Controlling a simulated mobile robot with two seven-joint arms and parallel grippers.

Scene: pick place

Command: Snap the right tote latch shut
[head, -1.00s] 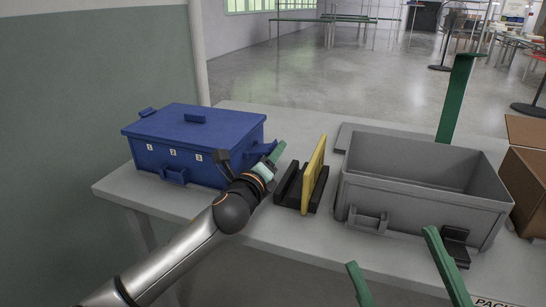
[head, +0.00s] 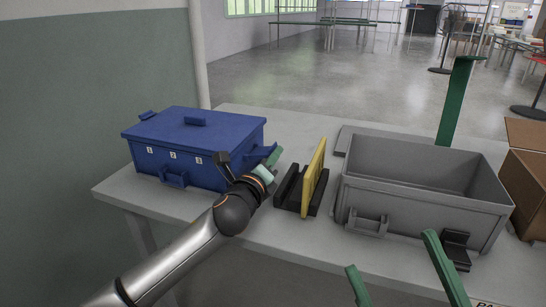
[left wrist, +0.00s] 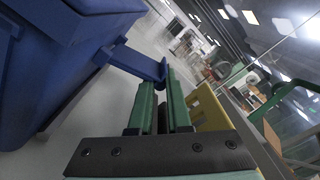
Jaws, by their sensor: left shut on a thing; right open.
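A closed blue tote (head: 190,135) with labels on its front stands at the left of the table. A blue latch tab (head: 262,151) sticks out from its right end; it also shows in the left wrist view (left wrist: 140,65). My left gripper (head: 270,161) is at this end, with its green fingers (left wrist: 162,95) close together on the outer end of the tab. The fingers hide part of the contact. My right gripper (head: 390,250) is open and empty at the lower right, in front of the grey tote.
A black holder (head: 290,190) with an upright yellow panel (head: 314,178) stands just right of my left gripper. An open grey tote (head: 400,200) is further right, with a cardboard box (head: 525,180) beyond it. A green upright (head: 458,100) rises behind the grey tote.

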